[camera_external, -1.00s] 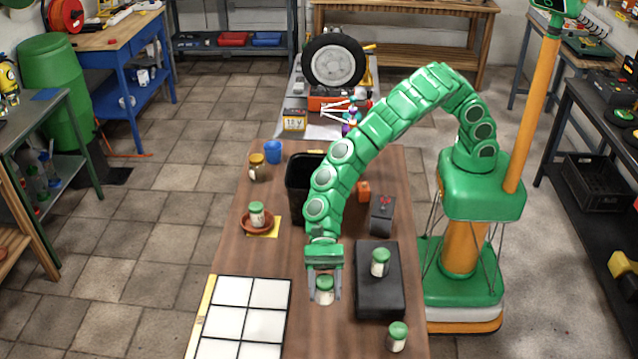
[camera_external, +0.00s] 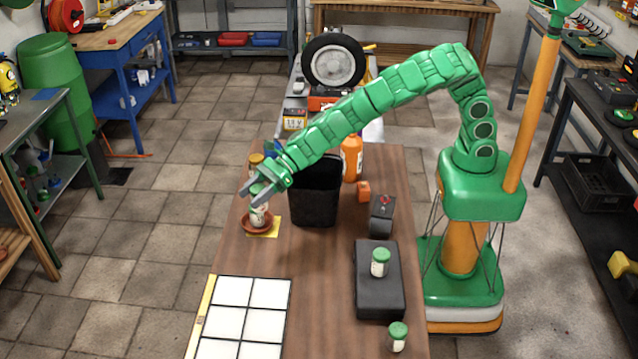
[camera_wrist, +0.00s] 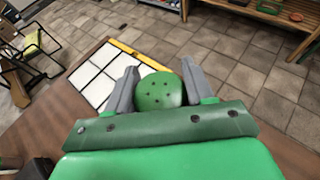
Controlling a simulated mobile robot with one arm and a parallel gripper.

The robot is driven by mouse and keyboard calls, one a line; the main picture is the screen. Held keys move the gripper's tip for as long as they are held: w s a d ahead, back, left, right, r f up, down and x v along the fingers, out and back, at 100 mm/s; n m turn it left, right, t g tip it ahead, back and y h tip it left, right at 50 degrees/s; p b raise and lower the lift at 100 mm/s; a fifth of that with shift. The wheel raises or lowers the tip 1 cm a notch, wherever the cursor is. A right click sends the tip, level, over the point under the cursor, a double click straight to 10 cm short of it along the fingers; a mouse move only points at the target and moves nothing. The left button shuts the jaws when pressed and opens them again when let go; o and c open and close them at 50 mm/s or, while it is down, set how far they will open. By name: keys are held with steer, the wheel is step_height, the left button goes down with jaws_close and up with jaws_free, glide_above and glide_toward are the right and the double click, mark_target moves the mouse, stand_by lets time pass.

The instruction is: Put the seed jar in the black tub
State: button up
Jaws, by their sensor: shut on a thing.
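My gripper (camera_external: 260,192) is shut on a jar with a green lid (camera_external: 257,190). In the wrist view the lid (camera_wrist: 160,92), dotted with dark holes, sits between both fingers. The held jar is over the brown saucer (camera_external: 247,227), where another pale jar (camera_external: 258,216) stands, partly hidden. The black tub (camera_external: 316,197) stands open just right of my gripper, its far rim partly covered by my arm. Similar green-lidded jars stand on a black case (camera_external: 366,296) and on the table at the front right (camera_external: 397,338). I cannot tell which jar is the seed jar by a label.
A brown-lidded jar (camera_external: 256,158) is behind my gripper. A white grid panel (camera_external: 247,293) lies front left; the table's middle is clear.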

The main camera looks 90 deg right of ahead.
steer(key=s+d+r+m+t+h, duration=0.1)
steer(key=d+r+m+h, duration=0.3)
steer(key=d, duration=1)
steer(key=s+d+r+m+t+h, duration=0.15)
steer(key=d+m+h, duration=0.3)
steer(key=d, duration=0.95)
steer(key=d+r+m+t+h, duration=0.1)
steer(key=d+r+m+h, duration=0.35)
steer(key=d, duration=1.05)
steer(key=s+a+f+m+g+y, duration=0.15)
steer(key=a+g, duration=0.35)
steer(key=a, duration=0.5)
steer(key=s+a+f+m+g+y, duration=0.15)
steer(key=a+g, duration=0.35)
steer(key=a, duration=0.5)
steer(key=s+a+f+g+y, duration=0.1)
steer(key=s+g+y, duration=0.1)
steer(key=s, duration=0.2)
steer(key=s+a+f+m+g+y, duration=0.1)
steer(key=s+f+g+y, duration=0.1)
steer(key=s+g+y, duration=0.1)
steer(key=shift+s+f, duration=0.25)
steer(key=shift+s, duration=0.15)
steer(key=shift+f, duration=0.1)
